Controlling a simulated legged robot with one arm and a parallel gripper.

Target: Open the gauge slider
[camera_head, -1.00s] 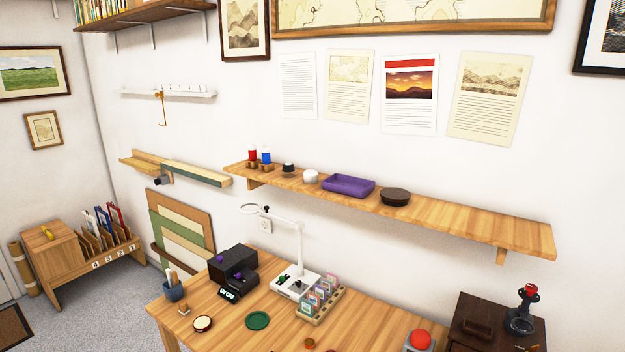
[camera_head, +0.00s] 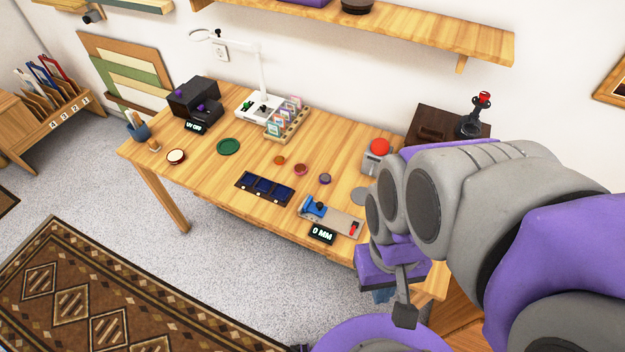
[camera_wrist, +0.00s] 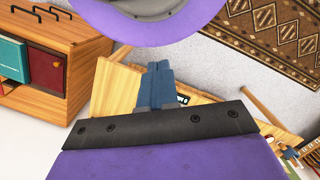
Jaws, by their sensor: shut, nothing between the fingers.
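The gauge (camera_head: 343,221) lies near the front edge of the wooden table in the head view. It has a grey base, a blue slider (camera_head: 314,206) at its left end and a small red part at its right end. A black display (camera_head: 321,233) in front of it reads 0 MM. My gripper (camera_head: 381,296) hangs to the right of the gauge and apart from it, by the table's front right corner, partly hidden by my arm. In the wrist view my gripper (camera_wrist: 158,71) shows its blue fingers together and empty, covering part of the table behind.
On the table (camera_head: 325,154) are dark blue trays (camera_head: 264,187), small round discs, a green dish (camera_head: 229,146) and a red-button device (camera_head: 378,154). A wall shelf (camera_head: 420,30) runs above. Open floor and a patterned rug (camera_head: 85,300) lie in front.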

